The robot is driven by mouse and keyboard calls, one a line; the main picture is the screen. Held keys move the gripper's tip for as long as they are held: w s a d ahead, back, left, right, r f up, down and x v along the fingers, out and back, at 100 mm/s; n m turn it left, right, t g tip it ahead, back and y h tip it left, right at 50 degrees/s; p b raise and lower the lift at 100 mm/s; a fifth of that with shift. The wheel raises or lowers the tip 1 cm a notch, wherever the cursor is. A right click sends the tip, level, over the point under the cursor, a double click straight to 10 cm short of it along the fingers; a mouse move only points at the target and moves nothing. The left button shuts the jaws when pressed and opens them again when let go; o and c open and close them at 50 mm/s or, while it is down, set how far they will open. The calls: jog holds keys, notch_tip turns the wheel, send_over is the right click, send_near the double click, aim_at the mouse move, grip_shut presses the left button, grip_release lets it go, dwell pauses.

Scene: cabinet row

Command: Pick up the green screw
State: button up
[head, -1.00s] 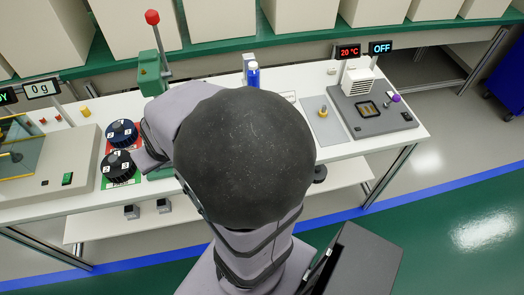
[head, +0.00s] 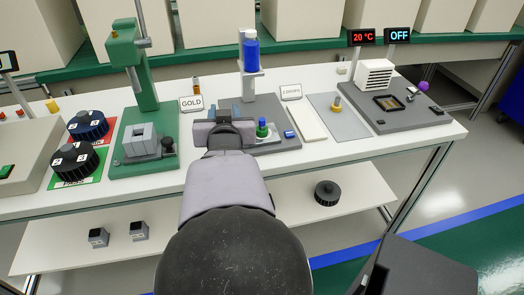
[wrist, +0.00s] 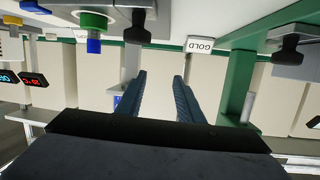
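The green screw (head: 262,130) stands on a grey station base (head: 285,142) in the head view, just right of my gripper. My gripper (head: 224,112) is in front of this station. Its two blue fingers (wrist: 160,90) are apart with nothing between them. The screw is to the side of the fingers, not between them.
A blue bottle (head: 250,52) stands on a holder behind my gripper. A green press (head: 130,60) with a grey block is at left, by the GOLD sign (head: 191,104).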

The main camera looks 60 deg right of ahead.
aim_at(262, 122)
jog(key=s+d+f+h+b, duration=0.1)
jog(key=s+b, duration=0.1)
jog(key=s+d+m+h+b, duration=0.1)
jog(key=s+d+b, duration=0.1)
jog(key=b, duration=0.1)
jog(key=s+d+f+m+g+h+b, duration=0.1)
jog(key=s+d+h+b, duration=0.1)
jog(key=shift+s+f, duration=0.2)
jog(key=shift+f, duration=0.1)
jog(key=shift+s+d+f+b, duration=0.2)
jog(key=shift+s+f+b, duration=0.35)
jog(key=shift+f+b, duration=0.1)
jog(key=shift+s+f+g, duration=0.1)
jog(key=shift+g, duration=0.3)
jog(key=shift+b+x, duration=1)
jog(key=shift+x, duration=1.55)
grip_shut()
